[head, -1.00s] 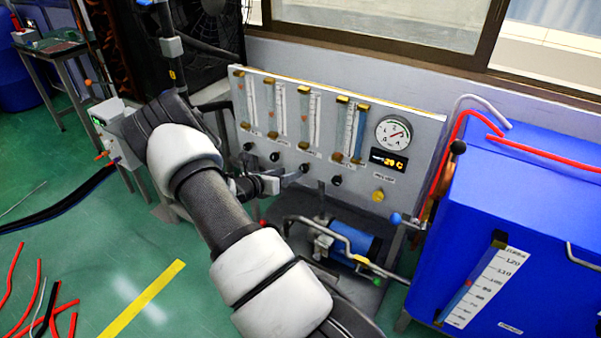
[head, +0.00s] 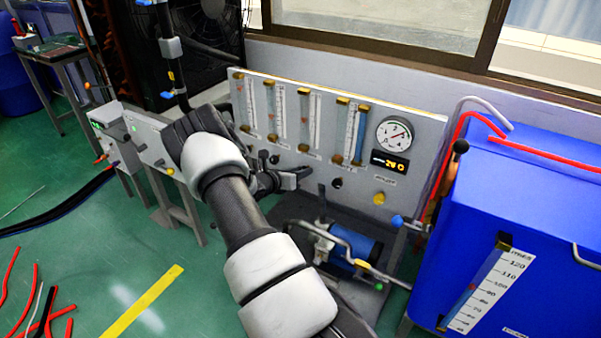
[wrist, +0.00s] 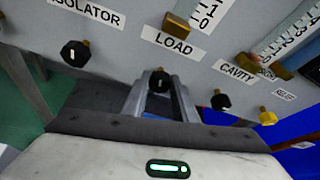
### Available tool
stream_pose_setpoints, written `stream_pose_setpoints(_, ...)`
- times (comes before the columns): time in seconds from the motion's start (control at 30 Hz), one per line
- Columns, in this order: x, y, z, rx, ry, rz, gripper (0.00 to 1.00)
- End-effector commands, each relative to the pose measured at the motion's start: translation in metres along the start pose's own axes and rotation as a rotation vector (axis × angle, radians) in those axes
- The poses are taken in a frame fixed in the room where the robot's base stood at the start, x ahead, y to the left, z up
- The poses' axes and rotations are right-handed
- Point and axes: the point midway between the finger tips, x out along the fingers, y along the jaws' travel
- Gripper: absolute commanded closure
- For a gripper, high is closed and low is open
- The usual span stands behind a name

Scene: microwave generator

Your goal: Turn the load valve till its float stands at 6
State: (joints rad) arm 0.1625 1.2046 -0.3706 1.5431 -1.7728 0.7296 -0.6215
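The load valve is a small black knob (wrist: 159,80) below the LOAD label (wrist: 173,44) on the grey panel. In the wrist view my gripper (wrist: 161,84) has its two fingers apart, one on each side of the knob; whether they touch it is not clear. In the head view my gripper (head: 298,178) reaches the panel from the left and hides that knob. The load flow tube (head: 306,120) is the third from the left. Its float is too small to read in the head view; the wrist view shows only the scale's bottom end near 0 and 1.
The isolator knob (wrist: 75,53) is left of the load knob, the cavity knob (wrist: 221,101) and yellow relief knob (wrist: 267,116) right. A blue pump (head: 355,245) with pipes stands below the panel. A blue tank (head: 530,220) stands at right.

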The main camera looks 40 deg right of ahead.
Motion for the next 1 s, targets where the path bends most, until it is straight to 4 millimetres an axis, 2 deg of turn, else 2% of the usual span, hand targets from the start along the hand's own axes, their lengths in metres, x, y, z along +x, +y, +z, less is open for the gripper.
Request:
stream_pose_setpoints(0.1, -0.0002, 0.0, -0.0001, 0.0, 0.0, 0.0, 0.97)
stream_pose_setpoints(0.4, -0.0005, 0.0014, 0.0001, -0.108, -0.001, -0.044, 0.97)
stream_pose_setpoints(0.67, -0.0003, 0.0012, -0.0005, -0.113, 0.001, -0.048, 0.97)
stream_pose_setpoints(0.7, -0.0003, 0.0013, -0.0005, -0.113, 0.001, -0.047, 0.71)
stream_pose_setpoints(0.8, -0.0003, 0.0012, -0.0004, -0.113, 0.001, -0.047, 0.55)
stream_pose_setpoints(1.0, -0.0003, 0.0013, -0.0002, -0.113, 0.0, -0.047, 0.55)
